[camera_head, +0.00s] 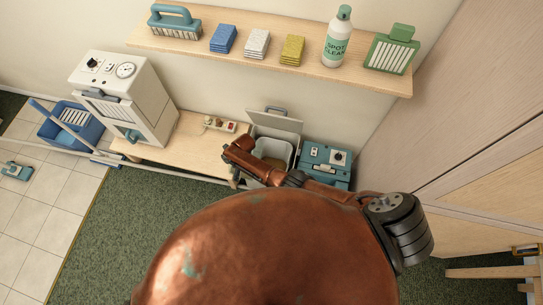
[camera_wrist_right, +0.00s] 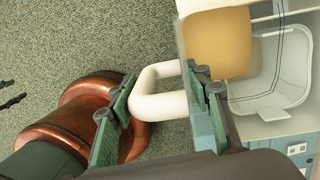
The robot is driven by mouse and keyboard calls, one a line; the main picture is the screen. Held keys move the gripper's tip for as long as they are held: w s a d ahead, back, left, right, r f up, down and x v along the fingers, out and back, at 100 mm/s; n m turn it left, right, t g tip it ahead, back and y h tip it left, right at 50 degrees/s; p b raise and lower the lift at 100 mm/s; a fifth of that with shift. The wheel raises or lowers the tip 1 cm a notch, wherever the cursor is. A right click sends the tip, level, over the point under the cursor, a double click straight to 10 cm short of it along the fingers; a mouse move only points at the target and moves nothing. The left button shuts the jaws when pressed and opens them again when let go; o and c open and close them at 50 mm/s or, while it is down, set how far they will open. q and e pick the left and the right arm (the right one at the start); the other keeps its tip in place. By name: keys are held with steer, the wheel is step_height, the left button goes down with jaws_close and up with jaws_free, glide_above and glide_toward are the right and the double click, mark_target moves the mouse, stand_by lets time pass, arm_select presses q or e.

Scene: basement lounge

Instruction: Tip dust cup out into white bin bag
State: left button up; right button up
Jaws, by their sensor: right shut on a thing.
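In the right wrist view, my right gripper (camera_wrist_right: 158,118) is shut on the pale looped handle of the dust cup (camera_wrist_right: 160,78). The cup has a pale edge and a flat tan fill, which looks like dust. The white bin bag (camera_wrist_right: 270,75) shows as a pale liner in an open container right beside the cup. In the head view, the bag (camera_head: 285,147) sits below a raised lid, with a brown patch in front that may be the cup's fill. My left gripper is not clearly seen in either view.
A blue box (camera_head: 325,165) with dials stands right of the bag's container. A low wooden bench (camera_head: 185,145) carries a white machine (camera_head: 125,95) and a small power strip (camera_head: 220,124). A wall shelf (camera_head: 205,50) with cleaning items hangs above. Green carpet (camera_head: 130,220) lies clear in front.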

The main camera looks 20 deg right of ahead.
steer(key=a+f+h+b, duration=0.1)
steer(key=f+h+b, duration=0.1)
steer(key=shift+a+f+b, duration=0.15)
steer(key=shift+b, duration=0.2)
steer(key=shift+w+r+p, duration=0.1)
steer(key=shift+r+p, duration=0.25)
steer(key=shift+r, duration=0.05)
step_height(320, 180, up, 5)
steer(key=p, duration=0.4)
steer(key=shift+r+p, duration=0.1)
steer(key=shift+p, duration=0.2)
